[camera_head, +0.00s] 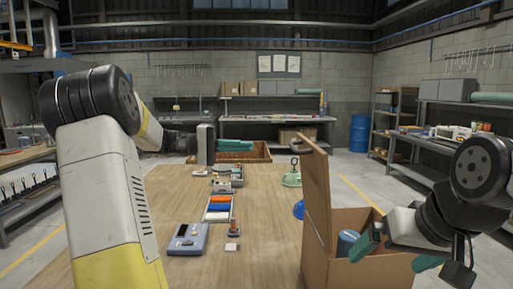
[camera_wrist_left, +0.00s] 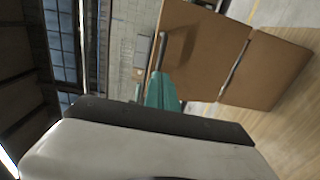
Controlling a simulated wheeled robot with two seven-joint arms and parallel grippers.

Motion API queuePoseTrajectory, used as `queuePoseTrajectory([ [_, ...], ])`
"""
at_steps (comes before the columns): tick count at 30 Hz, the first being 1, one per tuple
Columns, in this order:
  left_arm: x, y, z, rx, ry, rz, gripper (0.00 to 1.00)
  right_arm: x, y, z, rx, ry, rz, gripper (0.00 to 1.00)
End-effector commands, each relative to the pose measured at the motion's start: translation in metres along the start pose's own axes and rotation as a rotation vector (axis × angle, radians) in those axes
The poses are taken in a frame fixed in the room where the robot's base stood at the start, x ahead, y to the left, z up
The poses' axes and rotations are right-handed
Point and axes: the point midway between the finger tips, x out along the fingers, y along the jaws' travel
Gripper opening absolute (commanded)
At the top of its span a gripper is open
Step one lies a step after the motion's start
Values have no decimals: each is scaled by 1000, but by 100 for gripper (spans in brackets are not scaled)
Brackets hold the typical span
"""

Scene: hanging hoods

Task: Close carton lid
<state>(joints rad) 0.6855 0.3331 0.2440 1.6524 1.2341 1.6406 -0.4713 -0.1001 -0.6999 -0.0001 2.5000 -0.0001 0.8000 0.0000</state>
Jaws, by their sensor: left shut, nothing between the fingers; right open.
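The brown carton (camera_head: 345,262) stands at the right front of the table, with a blue cylinder (camera_head: 347,242) inside. Its lid (camera_head: 316,190) stands upright at the left side, with a grey bar-like handle (camera_head: 312,144) at the top. The lid (camera_wrist_left: 200,48) and carton (camera_wrist_left: 270,72) also show in the left wrist view. My right gripper (camera_head: 398,254) is open at the carton's right side, one finger over the opening.
Along the table are a grey-blue device (camera_head: 187,239), a tray of coloured parts (camera_head: 218,209) and a green-based object (camera_head: 291,178). A wooden crate (camera_head: 258,154) is at the far end. A blue object (camera_head: 299,209) is beside the lid. The table's left front is mostly clear.

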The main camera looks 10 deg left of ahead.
Motion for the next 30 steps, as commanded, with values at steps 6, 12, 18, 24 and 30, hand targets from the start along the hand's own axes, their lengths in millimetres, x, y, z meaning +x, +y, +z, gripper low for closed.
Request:
queuePoseTrajectory([
  [6, 50, 0, 1, -1, -5, -1, 0, 0, 0, 0, 0, 0, 0, 100],
  [12, 86, 0, 1, -2, -4, -1, 0, 0, 0, 0, 0, 0, 0, 100],
  [18, 105, -1, 0, -2, -1, -2, 0, 0, 0, 0, 0, 0, 0, 100],
  [24, 108, -1, 0, -2, 0, -2, 0, 0, 0, 0, 0, 0, 0, 100],
  [30, 108, -1, 0, -2, 0, -2, 0, 0, 0, 0, 0, 0, 0, 100],
])
